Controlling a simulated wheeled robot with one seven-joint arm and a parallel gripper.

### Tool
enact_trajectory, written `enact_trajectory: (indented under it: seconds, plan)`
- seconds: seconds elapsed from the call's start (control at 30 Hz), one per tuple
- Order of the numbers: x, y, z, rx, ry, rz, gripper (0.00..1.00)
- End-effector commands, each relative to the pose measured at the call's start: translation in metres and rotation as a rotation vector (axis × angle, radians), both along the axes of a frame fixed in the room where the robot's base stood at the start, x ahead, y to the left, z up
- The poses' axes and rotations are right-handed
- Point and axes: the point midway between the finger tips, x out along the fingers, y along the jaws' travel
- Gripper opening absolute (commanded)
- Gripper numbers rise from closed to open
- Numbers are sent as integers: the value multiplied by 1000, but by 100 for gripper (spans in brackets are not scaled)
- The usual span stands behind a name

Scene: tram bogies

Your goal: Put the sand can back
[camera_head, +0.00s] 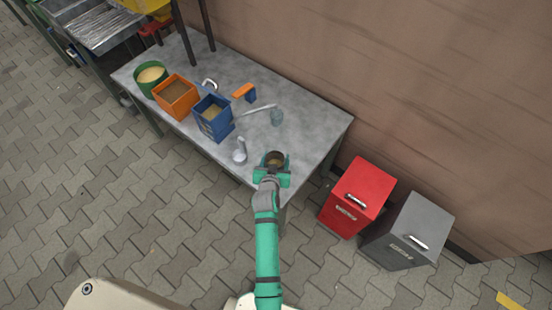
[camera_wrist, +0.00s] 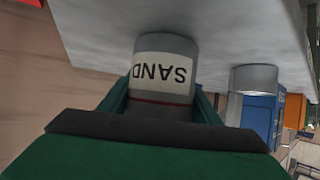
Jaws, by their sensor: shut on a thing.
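The sand can (camera_wrist: 163,75) is a grey cylinder with a white label reading SAND, upside down in the wrist view. My gripper (camera_wrist: 160,98) is shut on it, with a green finger on either side. In the head view my gripper (camera_head: 272,165) is at the near right part of the grey table (camera_head: 310,125), and the open top of the sand can (camera_head: 275,157) shows between the fingers, with brownish content. I cannot tell whether the can's base touches the table.
A blue box (camera_head: 213,118), an orange box (camera_head: 175,97) and a green round tub (camera_head: 151,76) stand on the table's left. Red (camera_head: 357,197) and grey bins (camera_head: 409,233) stand right.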

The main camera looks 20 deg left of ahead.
Motion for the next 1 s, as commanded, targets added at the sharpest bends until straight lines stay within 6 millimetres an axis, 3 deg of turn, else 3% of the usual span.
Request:
enact_trajectory:
  seconds: [0.1,0.13,0.2,0.6,1.0]
  plan:
    - [0,0,-2,0,0,0,33]
    - [0,0,-3,0,0,0,59]
    - [0,0,-2,0,0,0,76]
    - [-2,-1,1,0,1,0,76]
    - [-63,-15,34,0,1,-7,76]
